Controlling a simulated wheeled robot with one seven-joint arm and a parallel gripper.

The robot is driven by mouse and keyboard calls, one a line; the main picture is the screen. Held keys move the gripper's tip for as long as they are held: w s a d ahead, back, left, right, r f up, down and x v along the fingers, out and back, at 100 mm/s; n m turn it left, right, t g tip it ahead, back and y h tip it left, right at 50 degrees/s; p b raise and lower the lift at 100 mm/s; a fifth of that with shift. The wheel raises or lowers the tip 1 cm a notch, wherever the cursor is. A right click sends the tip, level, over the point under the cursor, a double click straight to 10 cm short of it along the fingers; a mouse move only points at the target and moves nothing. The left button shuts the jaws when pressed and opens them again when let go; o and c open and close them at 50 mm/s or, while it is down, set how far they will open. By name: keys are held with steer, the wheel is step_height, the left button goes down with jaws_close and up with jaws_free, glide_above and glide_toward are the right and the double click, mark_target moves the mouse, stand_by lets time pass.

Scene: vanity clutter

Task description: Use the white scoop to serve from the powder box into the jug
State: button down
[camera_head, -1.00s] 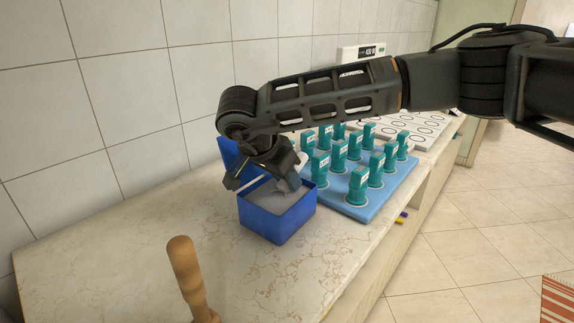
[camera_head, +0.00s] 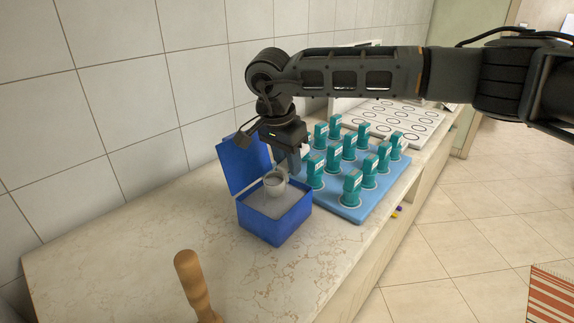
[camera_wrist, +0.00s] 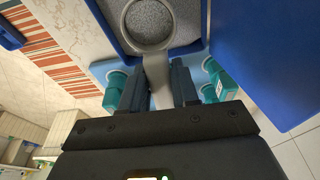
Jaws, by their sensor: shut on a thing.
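The blue powder box (camera_head: 262,226) stands on the counter with its lid (camera_head: 243,163) raised at the back. Grey powder (camera_head: 290,201) fills it. My gripper (camera_head: 293,165) is above the box's right back side, shut on the handle of the white scoop (camera_head: 275,183). The scoop's round cup is over the box, and it looks upright with grey powder in it. In the wrist view the scoop's handle (camera_wrist: 157,75) runs between the two fingers (camera_wrist: 158,85). I cannot make out a jug in any view.
A blue tray (camera_head: 350,212) with several teal stamp-like pieces (camera_head: 351,188) stands right of the box. A white board with circles (camera_head: 395,121) lies behind it. A wooden handle (camera_head: 193,280) stands upright at the front. The counter (camera_head: 150,235) left of the box is bare.

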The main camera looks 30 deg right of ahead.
steer(key=shift+p+v, duration=0.3)
steer(key=shift+v, duration=0.5)
steer(key=shift+w+d+r+p, duration=0.1)
steer(key=shift+d+r+p, duration=0.2)
steer(key=shift+d, duration=0.1)
steer(key=shift+w+d+r+g+y+p, duration=0.1)
steer(key=shift+r+g+y+p, duration=0.15)
steer(key=shift+y, duration=0.4)
steer(key=shift+d+r+g+y+p, duration=0.15)
steer(key=shift+y+p, duration=0.2)
steer(key=shift+y, duration=0.3)
